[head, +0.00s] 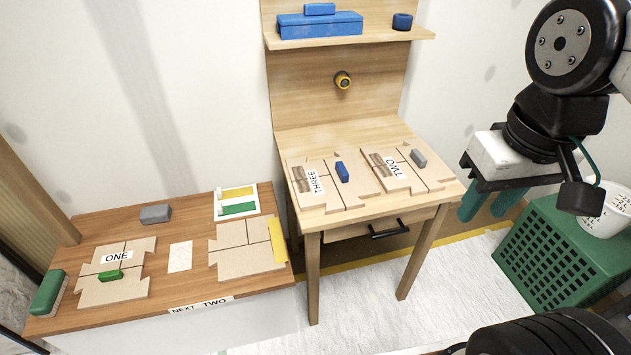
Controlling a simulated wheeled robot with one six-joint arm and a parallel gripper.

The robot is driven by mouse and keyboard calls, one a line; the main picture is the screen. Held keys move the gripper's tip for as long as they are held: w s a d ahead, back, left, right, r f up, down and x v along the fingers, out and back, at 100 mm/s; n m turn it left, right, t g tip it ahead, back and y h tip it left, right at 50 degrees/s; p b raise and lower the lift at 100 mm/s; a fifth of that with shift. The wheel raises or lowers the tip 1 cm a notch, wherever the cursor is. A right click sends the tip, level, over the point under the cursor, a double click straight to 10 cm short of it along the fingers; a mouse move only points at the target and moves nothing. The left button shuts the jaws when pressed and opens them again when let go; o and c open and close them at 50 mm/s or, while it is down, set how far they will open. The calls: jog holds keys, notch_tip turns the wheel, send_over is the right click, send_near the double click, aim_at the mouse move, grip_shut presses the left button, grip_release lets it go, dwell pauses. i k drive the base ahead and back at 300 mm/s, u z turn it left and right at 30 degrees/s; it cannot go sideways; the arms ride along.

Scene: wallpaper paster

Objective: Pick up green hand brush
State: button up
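A green block with a paler lower side, which looks like the green hand brush (48,292), lies at the far left end of the low brown table (200,290). A smaller green block (110,275) lies on the board labelled ONE (118,290), just right of it. My gripper (487,204) hangs at the right of the view, far from both green pieces. Its two teal fingers are apart, with nothing seen between them.
A grey block (155,213) and a white card (180,257) lie on the low table. A wooden desk (380,203) with boards stands in the middle. A green crate (555,250) and white bucket (607,212) stand at right. Pale floor shows between.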

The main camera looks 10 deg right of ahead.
aim_at(47, 300)
jog(key=u, duration=1.85)
